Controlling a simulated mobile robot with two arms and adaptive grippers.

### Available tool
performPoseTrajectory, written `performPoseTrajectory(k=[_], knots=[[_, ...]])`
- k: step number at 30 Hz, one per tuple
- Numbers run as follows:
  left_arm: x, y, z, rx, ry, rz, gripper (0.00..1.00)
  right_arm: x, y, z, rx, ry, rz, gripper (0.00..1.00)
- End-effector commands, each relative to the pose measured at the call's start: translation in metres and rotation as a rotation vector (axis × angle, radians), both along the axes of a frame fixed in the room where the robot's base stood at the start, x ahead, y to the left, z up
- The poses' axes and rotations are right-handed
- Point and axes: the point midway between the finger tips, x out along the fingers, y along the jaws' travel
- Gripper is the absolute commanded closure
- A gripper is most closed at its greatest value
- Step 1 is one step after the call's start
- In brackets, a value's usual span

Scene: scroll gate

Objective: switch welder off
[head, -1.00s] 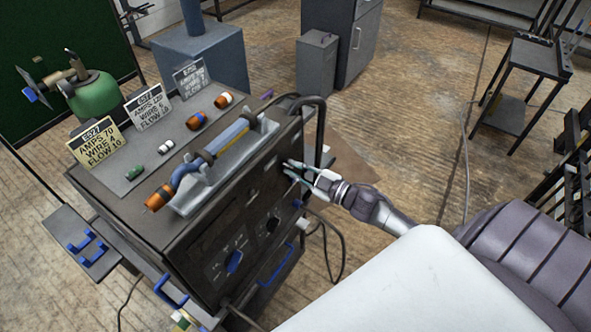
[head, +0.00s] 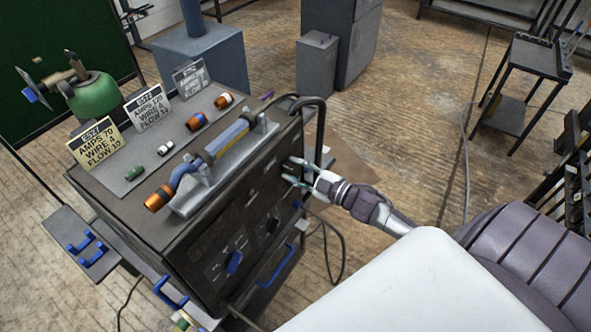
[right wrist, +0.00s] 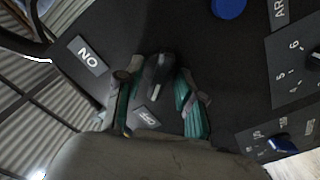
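The welder (head: 190,245) is a dark box machine with a black front panel. Its switch is a black knob (right wrist: 160,72) with a white mark, seen in the right wrist view between an ON label (right wrist: 87,54) and an OFF label (right wrist: 147,117). The white mark is at the knob's end nearer the OFF label. My right gripper (head: 288,169) is at the upper right of the welder's front. In the right wrist view its teal fingers (right wrist: 157,84) are spread on either side of the knob, with gaps showing. My left gripper is out of view.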

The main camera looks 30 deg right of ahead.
Motion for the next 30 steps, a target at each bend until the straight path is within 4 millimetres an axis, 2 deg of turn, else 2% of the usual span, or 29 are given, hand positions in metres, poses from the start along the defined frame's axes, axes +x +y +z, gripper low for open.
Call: performPoseTrajectory(k=[8,11,24,30], knots=[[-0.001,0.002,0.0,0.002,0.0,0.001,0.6,-0.001,0.0,0.0,0.002,0.001,0.0,0.61],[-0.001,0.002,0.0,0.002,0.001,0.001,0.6,-0.008,-0.003,-0.001,0.002,0.002,0.0,0.61],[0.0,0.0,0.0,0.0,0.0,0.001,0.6,-0.087,-0.036,-0.001,0.0,0.004,0.0,0.61],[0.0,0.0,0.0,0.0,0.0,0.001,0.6,-0.108,-0.045,-0.001,0.0,0.002,0.0,0.61]])
